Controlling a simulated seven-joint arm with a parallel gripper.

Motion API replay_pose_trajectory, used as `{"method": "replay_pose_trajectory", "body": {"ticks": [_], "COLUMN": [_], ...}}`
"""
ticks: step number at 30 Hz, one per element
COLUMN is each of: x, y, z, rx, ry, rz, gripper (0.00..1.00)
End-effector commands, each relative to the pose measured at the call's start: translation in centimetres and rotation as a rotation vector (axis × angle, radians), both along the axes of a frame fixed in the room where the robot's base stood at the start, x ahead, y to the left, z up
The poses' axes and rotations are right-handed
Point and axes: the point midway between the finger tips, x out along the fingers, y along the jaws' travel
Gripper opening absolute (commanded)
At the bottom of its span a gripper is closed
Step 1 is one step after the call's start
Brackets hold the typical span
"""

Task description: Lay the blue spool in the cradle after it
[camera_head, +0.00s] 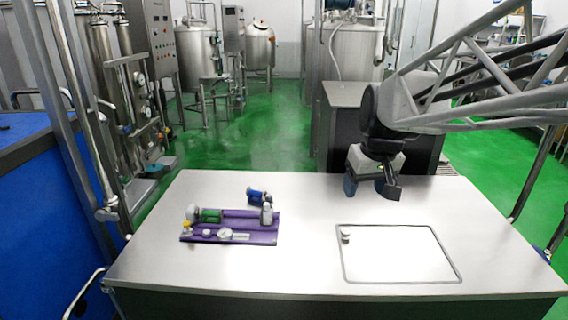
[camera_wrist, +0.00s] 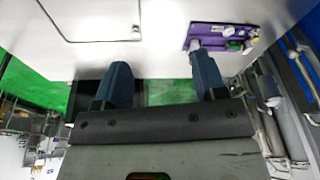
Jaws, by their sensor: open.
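The blue spool (camera_head: 258,196) lies on its side on the table, just behind the back edge of a purple board (camera_head: 259,239). A green spool (camera_head: 211,215) lies at the board's back left, beside a grey round part. The board also shows in the wrist view (camera_wrist: 231,30), with the green piece (camera_wrist: 233,46) on it. My gripper (camera_head: 371,192) is open and empty above the table's back edge, well right of the blue spool. In the wrist view my gripper (camera_wrist: 161,68) has its fingers wide apart.
A white-grey bottle (camera_head: 267,214) stands at the board's right end. White discs (camera_head: 225,234) and a yellow knob (camera_head: 187,227) are on its front and left. A dark outlined square (camera_head: 400,253) with a small white piece (camera_head: 345,234) lies right. The table between is clear.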

Motion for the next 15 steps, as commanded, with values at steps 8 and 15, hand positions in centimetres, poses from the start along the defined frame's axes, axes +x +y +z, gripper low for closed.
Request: {"method": "replay_pose_trajectory", "body": {"ticks": [8, 15], "x": [6.7, 12.4], "y": [1.8, 3.5], "z": [0.2, -0.1], "rx": [0.008, 0.016], "ry": [-0.002, -0.006], "rz": [0.080, 0.147], "gripper": [0.65, 0.65]}}
